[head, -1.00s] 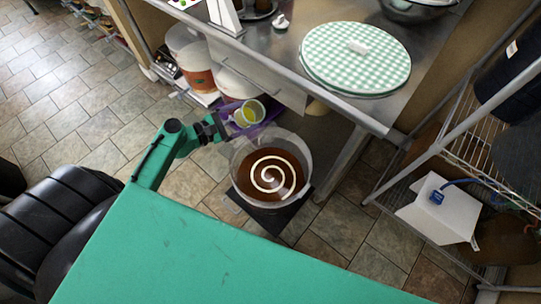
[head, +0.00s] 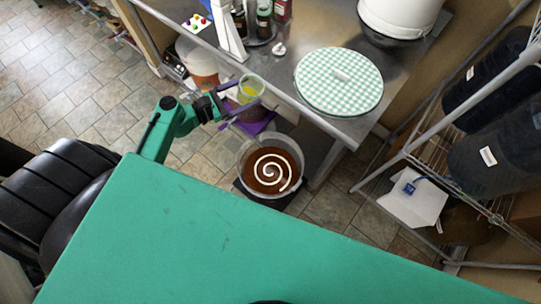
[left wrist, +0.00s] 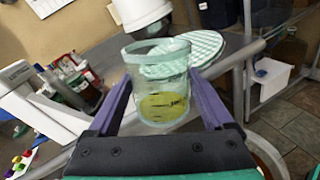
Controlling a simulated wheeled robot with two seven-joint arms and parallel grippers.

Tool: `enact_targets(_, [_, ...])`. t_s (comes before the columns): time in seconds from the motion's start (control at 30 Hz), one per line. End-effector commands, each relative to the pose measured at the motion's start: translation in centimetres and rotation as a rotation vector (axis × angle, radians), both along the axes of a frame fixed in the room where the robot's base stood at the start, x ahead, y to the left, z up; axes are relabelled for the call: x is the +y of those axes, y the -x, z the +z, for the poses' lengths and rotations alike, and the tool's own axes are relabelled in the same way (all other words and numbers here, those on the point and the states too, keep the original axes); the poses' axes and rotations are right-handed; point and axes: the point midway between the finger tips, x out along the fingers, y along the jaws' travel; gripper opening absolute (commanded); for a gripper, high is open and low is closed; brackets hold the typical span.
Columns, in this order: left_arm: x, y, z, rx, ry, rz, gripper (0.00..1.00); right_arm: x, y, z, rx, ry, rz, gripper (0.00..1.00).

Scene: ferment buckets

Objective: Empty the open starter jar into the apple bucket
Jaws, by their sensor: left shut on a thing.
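My left gripper (head: 236,106) is shut on a clear glass jar (head: 250,88). In the left wrist view the jar (left wrist: 160,85) stands about upright between the purple fingers, with no lid on it and yellow-green contents in its lower part. An open clear bucket (head: 244,150) stands on a dark base on the floor, below and to the right of the jar. It holds brown contents with a pale spiral on top. I see no label telling which bucket it is. Part of its rim seems to show at the lower right of the left wrist view. My right gripper is out of view.
A steel table (head: 310,40) carries a round green-and-white checked cover (head: 340,82), bottles and a white bucket (head: 400,16). Its edge is close to the jar. A wire shelf (head: 440,160) stands at right.

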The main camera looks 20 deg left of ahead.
Motion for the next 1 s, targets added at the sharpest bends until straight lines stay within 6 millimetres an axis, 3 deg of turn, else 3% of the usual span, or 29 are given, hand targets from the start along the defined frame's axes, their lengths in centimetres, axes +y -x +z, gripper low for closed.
enact_targets(0.07, [-0.1,0.0,2.4,0.003,0.015,-0.002,0.0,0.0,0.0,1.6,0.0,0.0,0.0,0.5])
enact_targets(0.33, [-0.2,0.1,7.3,0.025,0.074,-0.003,0.0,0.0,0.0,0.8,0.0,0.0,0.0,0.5])
enact_targets(0.57, [-0.2,0.2,7.4,0.03,0.087,0.0,0.0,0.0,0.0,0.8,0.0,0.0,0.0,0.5])
enact_targets(1.0, [-1.8,4.7,8.7,0.105,0.306,0.0,0.0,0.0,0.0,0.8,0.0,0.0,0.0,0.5])
